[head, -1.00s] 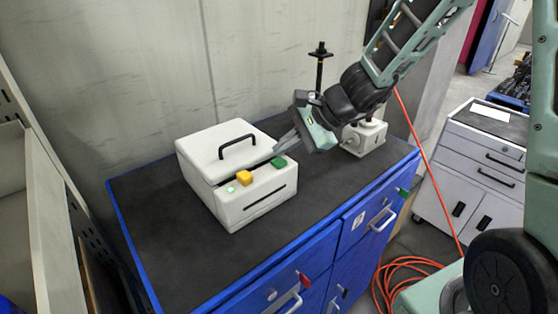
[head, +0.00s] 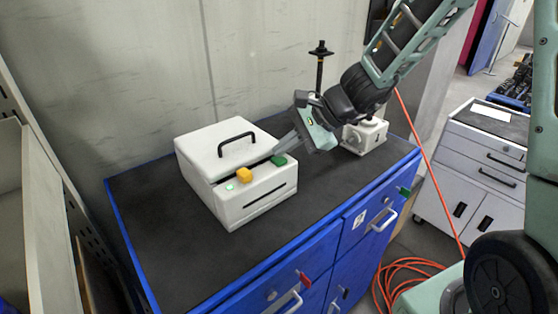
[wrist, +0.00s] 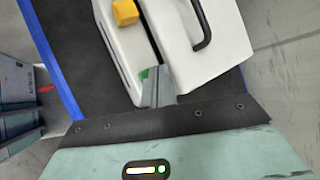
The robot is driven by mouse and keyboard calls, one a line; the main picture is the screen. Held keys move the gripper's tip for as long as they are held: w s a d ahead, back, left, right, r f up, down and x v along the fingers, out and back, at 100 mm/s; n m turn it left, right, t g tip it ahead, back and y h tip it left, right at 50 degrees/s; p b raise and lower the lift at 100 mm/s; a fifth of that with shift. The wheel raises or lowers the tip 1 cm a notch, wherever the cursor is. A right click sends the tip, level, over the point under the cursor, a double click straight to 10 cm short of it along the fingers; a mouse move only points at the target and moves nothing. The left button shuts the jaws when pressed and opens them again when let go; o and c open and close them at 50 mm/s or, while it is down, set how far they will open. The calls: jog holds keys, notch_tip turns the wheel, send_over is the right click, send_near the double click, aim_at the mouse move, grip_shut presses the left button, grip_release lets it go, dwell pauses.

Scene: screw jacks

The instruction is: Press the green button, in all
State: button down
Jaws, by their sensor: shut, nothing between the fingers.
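A green button (head: 279,160) sits on the front top edge of a white box (head: 258,203), to the right of a yellow button. I cannot tell whether the fingertips touch the button.
The yellow button (head: 244,175) and a small lit pale-green spot (head: 229,187) share the box's front edge. A black handle (head: 236,142) arches over the lid. A screw jack (head: 365,136) stands behind my gripper. The dark bench top (head: 170,250) is clear at front left.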

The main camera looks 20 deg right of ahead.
aim_at(284, 159)
jog(key=shift+f+b, duration=0.45)
jog(key=shift+b, duration=0.1)
dwell(0.7)
jog(key=shift+r, duration=0.1)
jog(key=shift+r+p, duration=0.65)
jog(key=shift+r, duration=0.15)
notch_tip(284, 159, up, 5)
jog(key=p, duration=0.4)
jog(key=shift+r, duration=0.1)
dwell(0.8)
